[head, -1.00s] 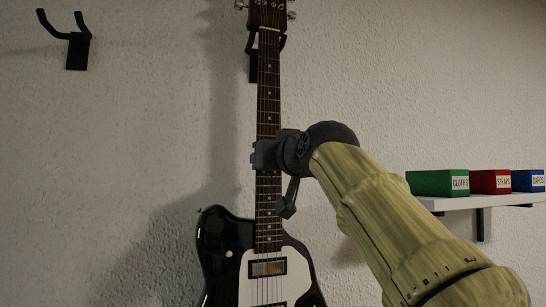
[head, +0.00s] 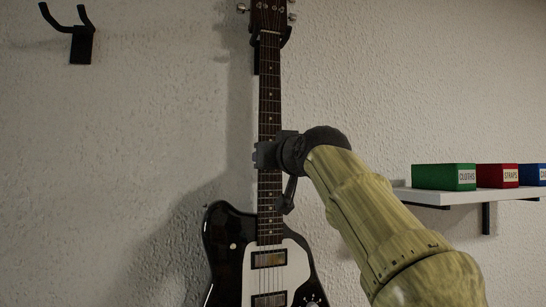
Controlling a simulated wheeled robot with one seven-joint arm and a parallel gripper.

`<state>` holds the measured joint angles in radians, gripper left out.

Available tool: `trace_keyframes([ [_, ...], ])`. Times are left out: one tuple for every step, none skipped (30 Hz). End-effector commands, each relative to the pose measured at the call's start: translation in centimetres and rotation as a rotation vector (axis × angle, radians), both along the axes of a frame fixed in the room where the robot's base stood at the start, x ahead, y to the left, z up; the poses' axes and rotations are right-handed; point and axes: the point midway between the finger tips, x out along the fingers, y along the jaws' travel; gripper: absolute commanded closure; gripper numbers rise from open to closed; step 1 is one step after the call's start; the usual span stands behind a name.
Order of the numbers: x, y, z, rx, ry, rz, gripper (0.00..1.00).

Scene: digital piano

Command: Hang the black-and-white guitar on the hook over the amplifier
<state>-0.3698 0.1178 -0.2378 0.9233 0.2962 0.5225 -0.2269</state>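The black-and-white guitar (head: 229,247) is upright against the textured wall in the head view, its neck near the middle and its lower body cut off by the bottom edge. My gripper (head: 268,155) is at the middle of the neck, its fingers around it and seemingly shut on it. A black wall hook (head: 257,62) shows behind the top of the neck, just below the headstock; I cannot tell whether the guitar's weight rests on it. Another black hook (head: 80,38) on the wall at upper left is empty. The amplifier is not in view.
A white shelf (head: 420,195) is on the wall at right. It bears a green box (head: 440,177) labelled CLOTHS, a red box (head: 495,176) labelled STRAPS and a blue box (head: 528,174) partly cut off. The wall between guitar and shelf is bare.

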Motion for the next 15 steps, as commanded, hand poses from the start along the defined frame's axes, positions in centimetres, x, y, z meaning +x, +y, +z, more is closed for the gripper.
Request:
trace_keyframes([
  [-0.43,-0.16,0.42,0.007,-0.02,-0.001,1.0],
  [-0.44,-0.16,0.33,0.007,-0.02,-0.001,1.0],
  [-0.45,-0.15,0.22,0.007,-0.02,-0.001,1.0],
  [-0.46,-0.15,0.15,0.007,-0.02,-0.001,1.0],
  [-0.46,-0.14,0.09,0.007,-0.02,-0.001,1.0],
  [-0.46,-0.14,0.02,0.007,-0.02,-0.001,1.0],
  [-0.47,-0.14,-0.02,0.007,-0.02,-0.001,1.0],
  [-0.47,-0.14,-0.05,0.007,-0.02,-0.001,1.0],
  [-0.47,-0.14,-0.07,0.007,-0.02,-0.001,1.0],
  [-0.47,-0.14,-0.08,0.006,-0.02,-0.001,1.0],
  [-0.47,-0.14,-0.09,0.006,-0.02,-0.001,1.0],
  [-0.47,-0.14,-0.09,0.006,-0.02,-0.001,1.0],
  [-0.47,-0.14,-0.08,0.006,-0.02,-0.001,1.0],
  [-0.47,-0.14,-0.07,0.007,-0.02,-0.001,1.0],
  [-0.47,-0.14,-0.06,0.007,-0.02,-0.001,1.0],
])
